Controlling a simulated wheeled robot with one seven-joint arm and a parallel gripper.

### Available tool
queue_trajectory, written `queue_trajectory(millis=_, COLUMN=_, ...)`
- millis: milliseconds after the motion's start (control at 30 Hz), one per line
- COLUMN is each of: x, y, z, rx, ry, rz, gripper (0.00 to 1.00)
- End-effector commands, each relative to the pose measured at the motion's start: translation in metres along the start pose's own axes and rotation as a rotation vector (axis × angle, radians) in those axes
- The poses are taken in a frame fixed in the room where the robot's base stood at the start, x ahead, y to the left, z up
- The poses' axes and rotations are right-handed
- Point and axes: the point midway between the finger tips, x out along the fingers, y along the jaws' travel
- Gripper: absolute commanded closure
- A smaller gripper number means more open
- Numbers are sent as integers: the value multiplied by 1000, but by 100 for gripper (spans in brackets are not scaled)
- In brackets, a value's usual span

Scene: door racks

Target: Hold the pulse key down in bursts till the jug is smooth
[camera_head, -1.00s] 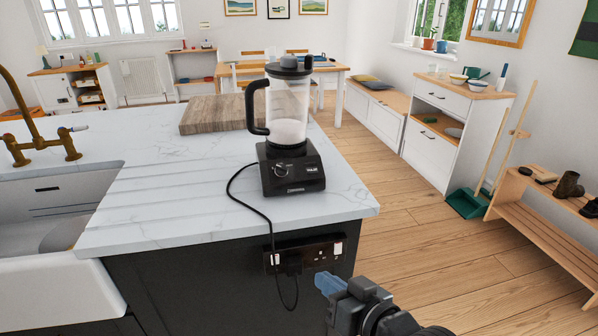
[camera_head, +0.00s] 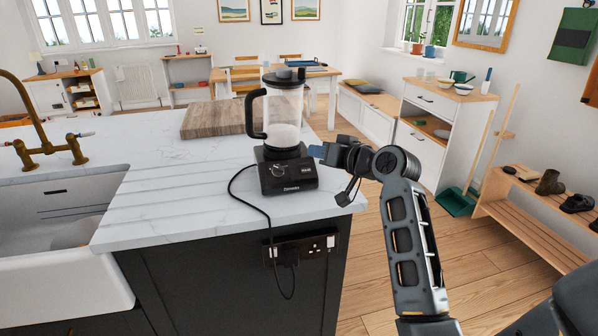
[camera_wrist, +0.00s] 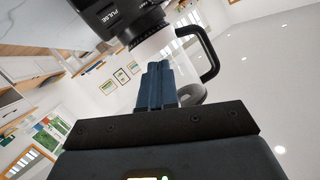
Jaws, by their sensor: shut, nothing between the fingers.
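The black blender base (camera_head: 287,173) stands near the island's right corner, with a dial on its front. The base's PULSE lettering (camera_wrist: 120,16) shows at the top of the wrist view. The clear jug (camera_head: 284,105) sits upright on it, with a black lid and handle; pale contents fill its lower part. I cannot tell how smooth they are. My gripper (camera_head: 316,151) is just right of the base, at about the height of its top. Its blue fingers (camera_wrist: 157,84) are together and empty in the wrist view. Contact with the key is not visible.
A wooden board (camera_head: 212,119) lies behind the blender on the pale worktop (camera_head: 170,180). A black cable runs from the base over the front edge to the socket plate (camera_head: 318,243). The sink (camera_head: 60,205) is at left. Open floor lies right of the island.

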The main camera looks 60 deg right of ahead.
Motion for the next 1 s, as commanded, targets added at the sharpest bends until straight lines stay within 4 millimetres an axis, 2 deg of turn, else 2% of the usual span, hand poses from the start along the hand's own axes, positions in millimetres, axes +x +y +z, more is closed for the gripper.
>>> queue_trajectory(millis=133, x=0, y=3, z=-7, rx=-1, ry=2, rz=-1, gripper=100)
queue_trajectory(millis=533, x=3, y=5, z=-3, rx=-1, ry=1, rz=-1, gripper=100)
queue_trajectory(millis=1000, x=42, y=35, z=28, rx=-1, ry=2, rz=0, gripper=100)
